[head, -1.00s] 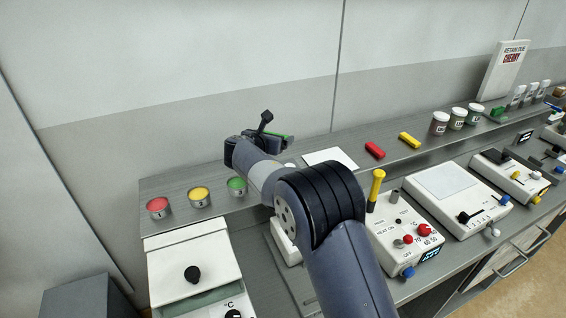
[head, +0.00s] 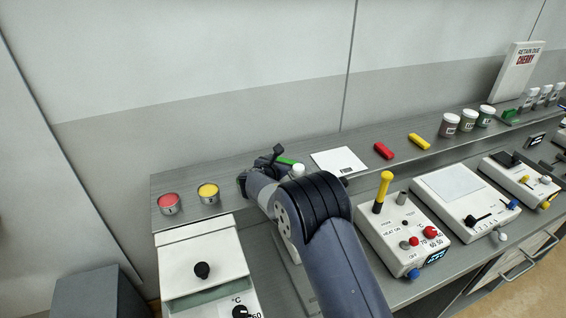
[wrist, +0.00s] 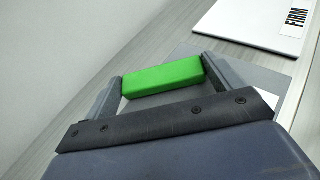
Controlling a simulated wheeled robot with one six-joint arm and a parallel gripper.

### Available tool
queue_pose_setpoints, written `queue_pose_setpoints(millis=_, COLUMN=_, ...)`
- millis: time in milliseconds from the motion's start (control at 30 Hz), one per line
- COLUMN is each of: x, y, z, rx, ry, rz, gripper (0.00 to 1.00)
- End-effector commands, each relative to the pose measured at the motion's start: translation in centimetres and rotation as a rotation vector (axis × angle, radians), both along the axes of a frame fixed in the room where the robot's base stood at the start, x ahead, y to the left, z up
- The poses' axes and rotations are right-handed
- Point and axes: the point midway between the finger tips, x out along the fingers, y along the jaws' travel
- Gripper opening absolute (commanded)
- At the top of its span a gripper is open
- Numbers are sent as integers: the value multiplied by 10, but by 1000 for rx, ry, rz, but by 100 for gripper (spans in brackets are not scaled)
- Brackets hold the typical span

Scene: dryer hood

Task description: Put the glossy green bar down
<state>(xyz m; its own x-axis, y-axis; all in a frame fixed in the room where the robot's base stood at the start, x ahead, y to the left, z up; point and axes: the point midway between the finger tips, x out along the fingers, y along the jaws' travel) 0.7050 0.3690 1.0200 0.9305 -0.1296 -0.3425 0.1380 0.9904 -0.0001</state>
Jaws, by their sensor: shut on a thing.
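The glossy green bar (wrist: 163,76) is held between the two fingers of my gripper (wrist: 155,82) in the wrist view. My gripper is shut on it, with a finger at each end of the bar. I cannot tell whether the bar touches the shelf.
The white card marked FIRM (head: 338,161) lies right of my gripper; it also shows in the wrist view (wrist: 258,22). A red bar (head: 384,150) and a yellow bar (head: 419,141) lie farther right. Red (head: 168,203) and yellow (head: 208,193) tins stand left. A yellow-handled control box (head: 405,232) stands in front.

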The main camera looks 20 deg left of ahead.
Motion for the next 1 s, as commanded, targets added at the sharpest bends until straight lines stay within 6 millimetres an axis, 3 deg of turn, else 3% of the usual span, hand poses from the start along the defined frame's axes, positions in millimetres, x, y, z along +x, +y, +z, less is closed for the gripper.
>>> queue_pose_setpoints(millis=133, x=0, y=0, z=-4, rx=0, ry=0, rz=0, gripper=61)
queue_pose_setpoints(millis=167, x=0, y=0, z=-3, rx=1, ry=0, rz=0, gripper=89)
queue_pose_setpoints(millis=300, x=0, y=0, z=-3, rx=0, ry=0, rz=0, gripper=100)
queue_pose_setpoints(millis=667, x=-2, y=1, z=2, rx=0, ry=0, rz=1, gripper=100)
queue_pose_setpoints(millis=1000, x=-49, y=7, z=16, rx=1, ry=0, rz=2, gripper=100)
